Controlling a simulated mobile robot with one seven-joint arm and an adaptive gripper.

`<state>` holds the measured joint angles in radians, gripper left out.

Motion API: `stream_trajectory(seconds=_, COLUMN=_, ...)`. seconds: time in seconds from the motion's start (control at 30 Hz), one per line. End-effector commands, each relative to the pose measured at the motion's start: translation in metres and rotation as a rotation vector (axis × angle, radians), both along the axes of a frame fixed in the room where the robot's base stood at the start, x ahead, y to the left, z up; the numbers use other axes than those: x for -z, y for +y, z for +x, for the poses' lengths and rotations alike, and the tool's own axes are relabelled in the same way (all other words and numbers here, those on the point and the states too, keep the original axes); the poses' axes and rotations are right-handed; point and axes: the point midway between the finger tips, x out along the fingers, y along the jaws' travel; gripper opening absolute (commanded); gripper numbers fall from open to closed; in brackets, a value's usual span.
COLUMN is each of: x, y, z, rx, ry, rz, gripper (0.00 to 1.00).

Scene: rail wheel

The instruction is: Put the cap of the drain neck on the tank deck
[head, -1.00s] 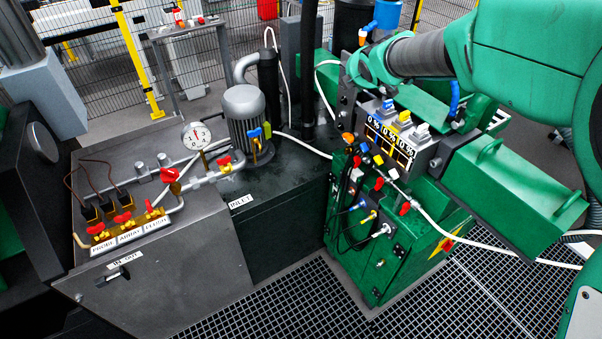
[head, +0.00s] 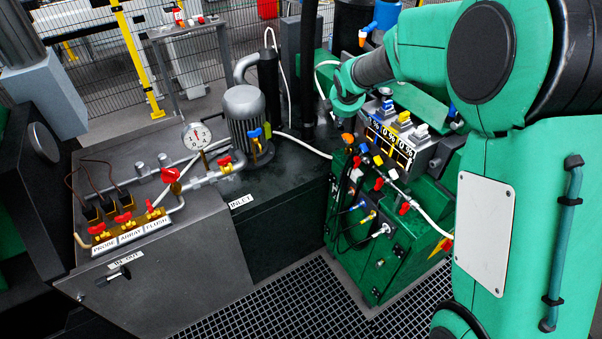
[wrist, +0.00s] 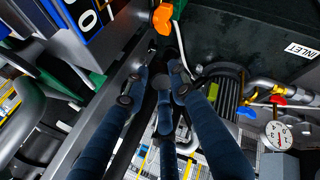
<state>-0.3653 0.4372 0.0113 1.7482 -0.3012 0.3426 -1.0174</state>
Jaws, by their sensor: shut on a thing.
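My gripper (wrist: 163,82) has dark blue fingers that reach in from the bottom of the wrist view. They come together on a small dark piece that I can barely make out; I cannot tell from its look whether it is the cap. In the head view my green wrist hangs in front of the cabinet's left side, and the fingertips are not clear. The tank deck (head: 292,178) is the dark flat top behind the INLET label; it also shows in the wrist view (wrist: 235,38). I cannot pick out the drain neck.
An orange knob (head: 347,139) is close by the gripper; it also shows in the wrist view (wrist: 162,17). A grey motor (head: 244,112), a gauge (head: 197,135) and red-handled pipes stand left of the deck. A display panel (head: 390,140) and white hoses are on the right.

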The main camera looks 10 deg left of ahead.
Motion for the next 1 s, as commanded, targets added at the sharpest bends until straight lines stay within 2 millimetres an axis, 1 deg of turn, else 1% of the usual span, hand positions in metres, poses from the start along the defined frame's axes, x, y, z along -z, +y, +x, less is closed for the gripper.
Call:
stream_trajectory(seconds=0.03, x=0.009, y=0.002, z=0.000, rx=0.010, ry=0.019, rz=0.004, gripper=0.09)
stream_trajectory(seconds=0.27, x=0.042, y=0.008, z=-0.005, rx=0.057, ry=0.099, rz=0.024, gripper=0.09)
stream_trajectory(seconds=0.43, x=0.055, y=0.011, z=-0.008, rx=0.075, ry=0.129, rz=0.036, gripper=0.09)
stream_trajectory(seconds=0.77, x=0.069, y=0.014, z=-0.011, rx=0.095, ry=0.161, rz=0.046, gripper=0.09)
stream_trajectory(seconds=1.0, x=0.088, y=0.019, z=-0.016, rx=0.121, ry=0.204, rz=0.061, gripper=0.09)
